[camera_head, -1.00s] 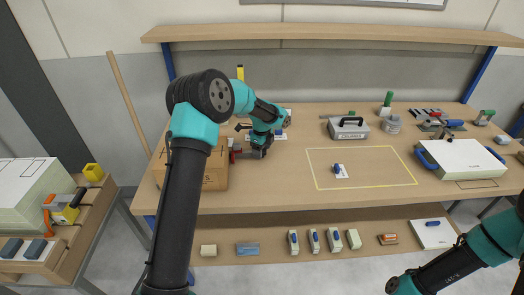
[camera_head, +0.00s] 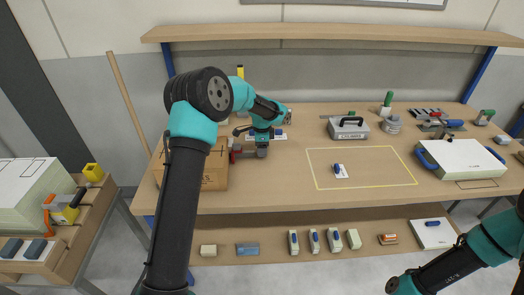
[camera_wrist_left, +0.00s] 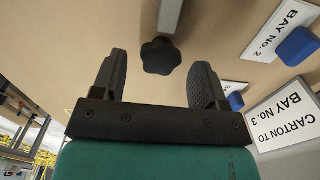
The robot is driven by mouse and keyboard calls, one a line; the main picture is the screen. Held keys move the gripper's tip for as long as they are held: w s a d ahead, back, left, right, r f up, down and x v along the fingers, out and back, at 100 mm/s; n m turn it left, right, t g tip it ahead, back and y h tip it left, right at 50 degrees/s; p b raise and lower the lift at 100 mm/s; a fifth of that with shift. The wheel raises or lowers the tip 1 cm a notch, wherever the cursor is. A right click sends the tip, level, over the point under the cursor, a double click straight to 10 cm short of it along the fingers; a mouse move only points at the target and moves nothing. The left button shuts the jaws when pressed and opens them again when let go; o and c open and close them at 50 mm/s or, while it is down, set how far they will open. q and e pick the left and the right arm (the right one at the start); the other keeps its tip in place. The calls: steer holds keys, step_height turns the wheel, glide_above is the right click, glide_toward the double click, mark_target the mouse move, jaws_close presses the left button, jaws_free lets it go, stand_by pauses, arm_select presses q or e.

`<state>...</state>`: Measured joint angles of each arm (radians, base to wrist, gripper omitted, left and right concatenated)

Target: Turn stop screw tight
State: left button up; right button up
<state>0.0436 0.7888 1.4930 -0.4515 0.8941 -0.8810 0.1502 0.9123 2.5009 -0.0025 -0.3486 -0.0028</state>
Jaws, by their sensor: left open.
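The stop screw shows in the left wrist view as a dark star-shaped knob (camera_wrist_left: 161,56) at the end of a grey bar (camera_wrist_left: 169,15). My left gripper (camera_wrist_left: 161,78) is open and empty. Its two dark fingers stand left and right of the knob's line, with the knob between or just beyond the tips; the depth is hard to tell. In the head view my left gripper (camera_head: 262,150) points down over the bench beside the carton (camera_head: 205,172). The knob cannot be made out there. My right arm shows at the lower right, its gripper out of frame.
A red and dark clamp-like part (camera_head: 236,153) is close by the carton's right side. Label cards, including "CARTON TO BAY No. 3" (camera_wrist_left: 288,117), lie near the gripper. A yellow-outlined area (camera_head: 375,178) holds one small blue-handled item and is otherwise clear.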

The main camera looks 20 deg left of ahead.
arm_select(q)
steer(key=shift+f, duration=0.1)
steer(key=shift+f, duration=1.4)
steer(key=c, duration=0.9)
steer(key=shift+m, duration=0.9)
steer(key=shift+c, duration=0.2)
steer(key=o, duration=0.9)
steer(key=shift+o, duration=0.2)
steer(key=shift+r, duration=3.55)
